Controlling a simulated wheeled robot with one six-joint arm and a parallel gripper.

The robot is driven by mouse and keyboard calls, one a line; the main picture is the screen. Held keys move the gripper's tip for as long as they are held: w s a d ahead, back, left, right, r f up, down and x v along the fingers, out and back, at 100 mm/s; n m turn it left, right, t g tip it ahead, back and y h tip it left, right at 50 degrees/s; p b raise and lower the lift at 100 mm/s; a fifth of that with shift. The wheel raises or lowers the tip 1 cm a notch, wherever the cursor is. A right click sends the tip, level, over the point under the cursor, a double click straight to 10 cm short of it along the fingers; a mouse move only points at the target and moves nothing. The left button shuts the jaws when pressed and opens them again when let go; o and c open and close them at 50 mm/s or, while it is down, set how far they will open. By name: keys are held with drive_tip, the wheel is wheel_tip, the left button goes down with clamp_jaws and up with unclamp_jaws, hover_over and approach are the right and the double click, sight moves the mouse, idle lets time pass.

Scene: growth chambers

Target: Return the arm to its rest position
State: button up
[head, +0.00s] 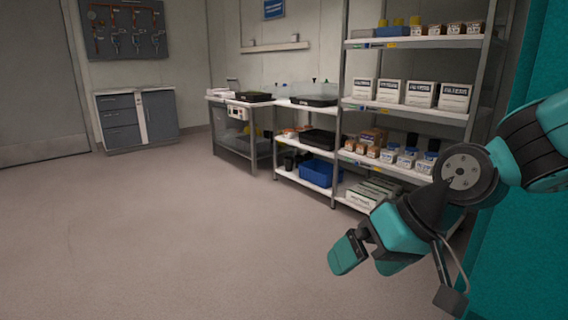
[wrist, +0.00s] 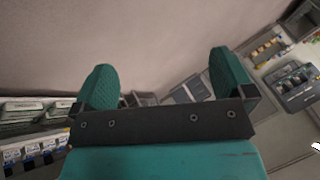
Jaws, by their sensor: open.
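My gripper (head: 362,258) hangs at the end of my teal and black arm in the lower right of the head view, in the air over the floor and in front of the shelf rack. In the wrist view my gripper (wrist: 163,88) shows two teal fingers wide apart.
A metal shelf rack (head: 408,107) with white boxes and bottles stands behind my arm. A work table (head: 237,135) with black trays stands left of it, and a blue bin (head: 318,174) is low down. A grey cabinet (head: 137,117) is far left. The floor (head: 150,230) is clear.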

drive_tip(key=s+d+r+n+g+h, duration=0.2)
drive_tip(key=s+d+n, duration=0.1)
drive_tip(key=s, duration=1.1)
wheel_tip(320, 180, up, 25)
drive_tip(key=p, duration=2.5)
drive_tip(key=shift+g, duration=0.3)
drive_tip(key=shift+f, duration=0.15)
